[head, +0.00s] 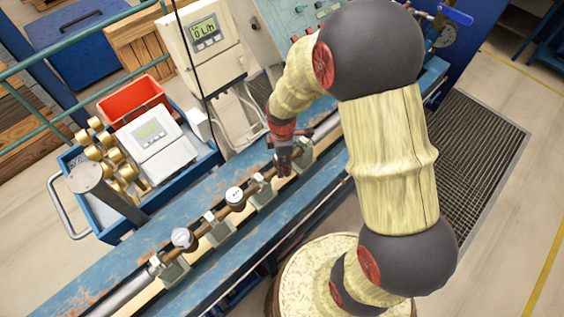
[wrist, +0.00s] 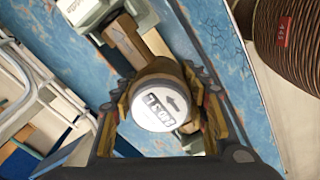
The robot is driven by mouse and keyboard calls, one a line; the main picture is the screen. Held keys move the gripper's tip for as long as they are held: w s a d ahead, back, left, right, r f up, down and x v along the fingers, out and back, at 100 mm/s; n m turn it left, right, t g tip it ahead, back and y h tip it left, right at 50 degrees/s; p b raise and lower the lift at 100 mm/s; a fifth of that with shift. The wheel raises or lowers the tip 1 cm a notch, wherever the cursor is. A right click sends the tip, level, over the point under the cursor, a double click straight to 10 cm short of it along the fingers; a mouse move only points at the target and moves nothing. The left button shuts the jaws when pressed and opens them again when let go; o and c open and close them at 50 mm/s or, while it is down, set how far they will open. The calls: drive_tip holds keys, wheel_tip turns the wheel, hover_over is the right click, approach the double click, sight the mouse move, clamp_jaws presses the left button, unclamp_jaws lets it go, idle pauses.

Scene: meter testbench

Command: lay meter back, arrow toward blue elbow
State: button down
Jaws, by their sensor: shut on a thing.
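My gripper (head: 284,162) is over the blue bench rail, at the far end of the row of meters. In the wrist view its two fingers (wrist: 164,104) are closed on either side of a brass meter (wrist: 158,72) with a round white dial (wrist: 160,106). The dial carries dark print and an arrow. A brass pipe end (wrist: 124,40) with an arrow mark lies beyond the body. In the head view the held meter is mostly hidden by the gripper.
Two white-dialled meters (head: 235,196) and (head: 182,237) sit in line between grey clamps (head: 218,229). A blue cart (head: 205,163) beside the bench holds brass fittings (head: 112,160), a red bin (head: 133,103) and a white display unit (head: 155,143). A blue-handled valve (head: 455,15) stands at the far end.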

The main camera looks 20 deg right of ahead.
drive_tip(key=c, duration=0.9)
unclamp_jaws()
drive_tip(key=shift+r+p, duration=3.6)
drive_tip(key=shift+r, duration=1.6)
